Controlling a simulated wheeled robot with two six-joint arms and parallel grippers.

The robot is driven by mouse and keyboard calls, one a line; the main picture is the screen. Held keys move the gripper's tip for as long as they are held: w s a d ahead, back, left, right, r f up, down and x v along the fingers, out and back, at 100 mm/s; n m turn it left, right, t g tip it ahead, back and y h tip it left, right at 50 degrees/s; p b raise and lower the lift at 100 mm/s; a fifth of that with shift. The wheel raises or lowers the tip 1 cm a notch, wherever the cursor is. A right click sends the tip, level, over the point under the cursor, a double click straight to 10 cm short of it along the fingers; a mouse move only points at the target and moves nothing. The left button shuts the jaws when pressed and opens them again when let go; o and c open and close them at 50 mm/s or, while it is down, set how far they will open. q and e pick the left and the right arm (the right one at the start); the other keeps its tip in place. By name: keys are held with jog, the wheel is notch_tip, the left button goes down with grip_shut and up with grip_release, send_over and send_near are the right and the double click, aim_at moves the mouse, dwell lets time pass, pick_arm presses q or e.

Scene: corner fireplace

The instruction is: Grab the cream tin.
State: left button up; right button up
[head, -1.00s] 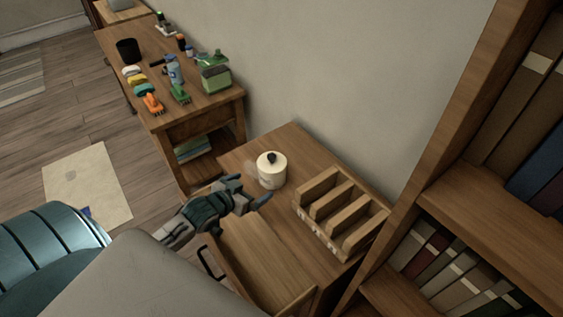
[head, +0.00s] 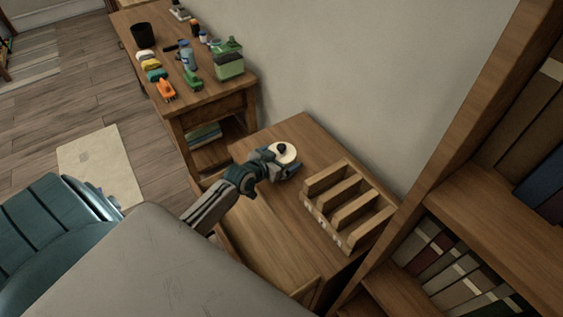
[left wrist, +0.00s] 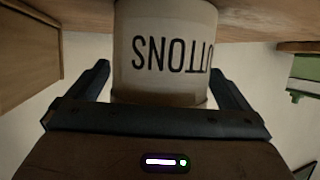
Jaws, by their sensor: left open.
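The cream tin (head: 284,152), round with a dark knob on its lid, stands on the small wooden cabinet (head: 262,226) near the wall. In the left wrist view the tin (left wrist: 165,50) shows upside down, with dark lettering that ends in "TTONS". My left gripper (head: 281,167) is at the tin and hides its lower part in the head view. In the left wrist view the open left gripper (left wrist: 157,88) has one finger on each side of the tin, with a gap visible at the left finger. My right gripper is not in view.
A wooden slotted rack (head: 350,205) stands right of the tin on the same cabinet. A bookshelf (head: 480,205) rises at the right. A longer table (head: 190,95) at the back left holds bottles, a black cup (head: 142,34) and brushes.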

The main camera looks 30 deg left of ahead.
pick_arm(q)
jog(key=shift+w+f, duration=0.15)
jog(key=shift+w, duration=0.05)
jog(key=c, duration=1.2)
jog(key=shift+o, duration=0.2)
